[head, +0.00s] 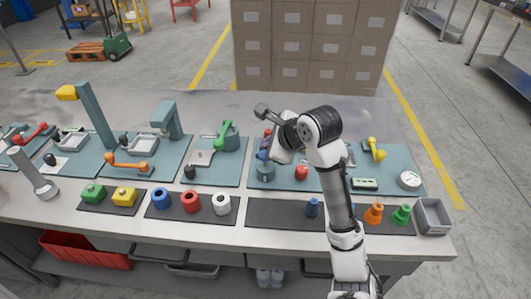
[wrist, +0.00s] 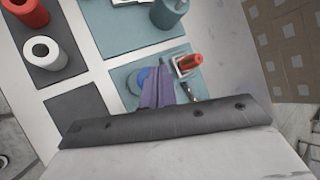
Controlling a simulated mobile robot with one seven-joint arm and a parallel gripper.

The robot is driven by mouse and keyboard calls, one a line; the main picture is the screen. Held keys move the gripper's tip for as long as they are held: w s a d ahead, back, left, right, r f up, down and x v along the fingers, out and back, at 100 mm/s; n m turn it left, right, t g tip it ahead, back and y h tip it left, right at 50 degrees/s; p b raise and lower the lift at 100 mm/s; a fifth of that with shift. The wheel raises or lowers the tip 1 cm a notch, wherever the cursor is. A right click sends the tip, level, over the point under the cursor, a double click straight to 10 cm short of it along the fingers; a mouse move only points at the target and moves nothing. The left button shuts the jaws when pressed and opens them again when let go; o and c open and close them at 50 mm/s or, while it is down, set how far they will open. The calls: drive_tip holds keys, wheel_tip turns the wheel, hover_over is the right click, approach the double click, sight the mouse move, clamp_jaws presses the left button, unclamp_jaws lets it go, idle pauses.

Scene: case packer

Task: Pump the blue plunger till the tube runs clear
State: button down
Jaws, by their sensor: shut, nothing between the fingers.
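The blue plunger (head: 263,155) shows as a small blue top above a grey cylinder (head: 266,172) on the middle-right teal mat, partly blocked by my arm. In the wrist view, a round blue part (wrist: 142,79), probably the plunger top, lies just left of my fingers and is partly covered by them. My gripper (wrist: 165,75) is shut and empty, its purple-grey fingers together. Its dark hand also shows in the head view, above the bench behind the plunger. I cannot tell whether the fingers touch the blue part. I cannot make out the tube.
A red part in a pale square holder (wrist: 188,64) sits right of my fingers. A red knob (head: 302,172), a green-handled device (head: 228,137) and a yellow lever (head: 375,148) stand nearby. Coloured rings and cones line the front. A dark tray (head: 275,212) has bare room.

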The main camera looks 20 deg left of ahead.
drive_tip(key=shift+f, duration=0.15)
drive_tip(key=shift+f, duration=0.3)
drive_tip(key=shift+f, duration=1.3)
idle(1.2)
drive_tip(key=shift+r, duration=0.15)
drive_tip(key=shift+r+p, duration=1.6)
drive_tip(key=shift+p, duration=1.1)
wheel_tip(320, 180, up, 2)
drive_tip(key=shift+r+p, duration=0.2)
drive_tip(key=shift+p, duration=0.65)
drive_tip(key=shift+r, duration=1.25)
